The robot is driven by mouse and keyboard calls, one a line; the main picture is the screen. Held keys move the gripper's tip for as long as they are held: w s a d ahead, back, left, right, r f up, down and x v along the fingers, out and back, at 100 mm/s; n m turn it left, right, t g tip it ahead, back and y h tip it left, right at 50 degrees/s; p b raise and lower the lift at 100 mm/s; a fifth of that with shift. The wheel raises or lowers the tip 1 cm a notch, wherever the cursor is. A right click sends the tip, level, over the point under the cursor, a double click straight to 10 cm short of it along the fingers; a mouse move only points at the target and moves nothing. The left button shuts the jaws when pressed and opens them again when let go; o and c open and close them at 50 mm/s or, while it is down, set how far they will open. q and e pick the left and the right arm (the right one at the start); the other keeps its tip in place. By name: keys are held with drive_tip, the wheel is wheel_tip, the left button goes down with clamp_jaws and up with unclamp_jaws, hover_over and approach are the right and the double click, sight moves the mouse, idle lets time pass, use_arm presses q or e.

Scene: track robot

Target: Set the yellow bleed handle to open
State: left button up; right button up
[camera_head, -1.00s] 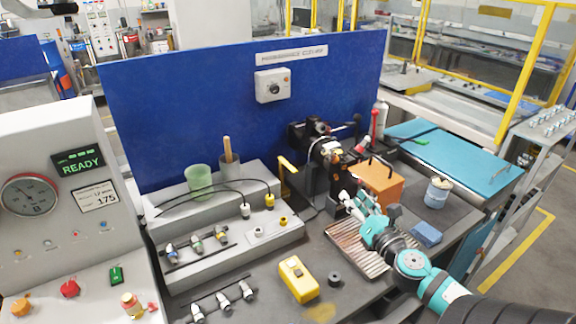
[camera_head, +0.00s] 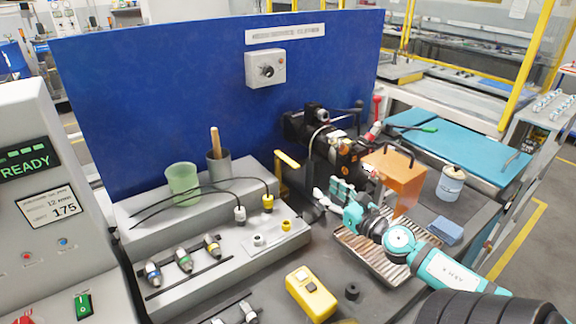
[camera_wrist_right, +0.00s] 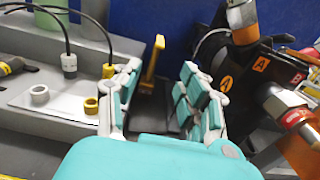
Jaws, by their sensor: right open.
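The yellow bleed handle (camera_head: 287,160) stands at the left side of the dark valve assembly (camera_head: 325,145), in front of the blue panel. In the right wrist view the handle (camera_wrist_right: 153,57) rises upright between and beyond my two fingers, with a bend at its top. My right gripper (camera_head: 332,194) is in front of the valve assembly, to the right of the handle and nearer the camera. In the wrist view its teal and grey fingers (camera_wrist_right: 158,92) are spread with nothing between them. The handle's lower end is partly hidden. My left gripper is not in view.
A grey fixture block (camera_head: 205,255) with cables and connectors lies left of the handle. An orange box (camera_head: 397,178) and a ribbed metal tray (camera_head: 375,252) are to the right. A yellow meter (camera_head: 311,292) sits on the bench in front. Orange-marked fittings (camera_wrist_right: 280,105) are close right of my fingers.

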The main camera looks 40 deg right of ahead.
sight(291, 162)
drive_tip(key=w, duration=0.5)
drive_tip(key=w+d+p, duration=0.1)
drive_tip(key=w, duration=0.4)
drive_tip(key=w+p, duration=0.1)
drive_tip(key=w, duration=0.5)
drive_tip(key=shift+w+d+r, duration=0.1)
drive_tip(key=shift+d+r, duration=0.1)
drive_tip(key=shift+d, duration=0.15)
clamp_jaws()
